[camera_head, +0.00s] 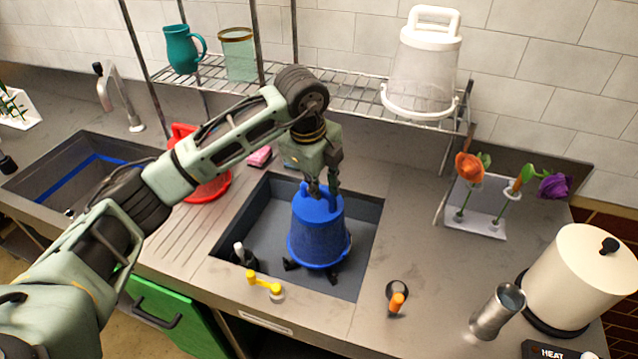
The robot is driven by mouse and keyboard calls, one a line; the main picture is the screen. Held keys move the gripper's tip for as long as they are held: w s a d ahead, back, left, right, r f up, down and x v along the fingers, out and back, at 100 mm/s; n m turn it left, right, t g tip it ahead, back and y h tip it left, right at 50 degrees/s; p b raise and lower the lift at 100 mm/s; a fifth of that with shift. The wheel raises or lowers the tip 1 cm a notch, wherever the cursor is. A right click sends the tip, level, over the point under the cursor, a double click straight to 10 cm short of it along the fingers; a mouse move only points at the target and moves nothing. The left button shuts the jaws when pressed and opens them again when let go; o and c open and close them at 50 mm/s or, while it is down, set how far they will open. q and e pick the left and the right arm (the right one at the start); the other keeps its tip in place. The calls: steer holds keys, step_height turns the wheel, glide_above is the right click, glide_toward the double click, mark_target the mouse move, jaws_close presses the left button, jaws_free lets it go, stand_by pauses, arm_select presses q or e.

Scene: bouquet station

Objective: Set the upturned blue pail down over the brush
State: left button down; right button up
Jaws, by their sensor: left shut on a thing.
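The blue pail (318,235) is upside down over the dark blue-grey sink (368,228), its wide rim downward and its base up. My left gripper (322,190) comes from above and is shut on the raised part at the pail's top. Black pieces (291,265) stick out below the pail's rim at both sides; they may be the brush, but the pail hides most of what is there. I cannot tell whether the rim touches the sink floor. My right gripper is not in view.
A dark bottle with a white top (240,250) stands left of the pail. A yellow fitting (264,284) is at the sink's front edge. A red pail (213,188) is partly behind my arm. A wire rack (355,93) with a clear pail (425,70) is behind. Flowers (469,167) stand right.

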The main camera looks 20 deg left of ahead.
arm_select(q)
steer(key=shift+f, duration=0.25)
stand_by(0.3)
steer(key=shift+f+b, duration=1.35)
steer(key=shift+f, duration=0.3)
steer(key=c, duration=1.7)
jaws_free()
steer(key=shift+o, duration=0.2)
step_height(320, 180, up, 12)
steer(key=s, duration=0.2)
steer(key=shift+a+f, duration=0.15)
steer(key=shift+a, duration=0.25)
steer(key=shift+s, duration=0.1)
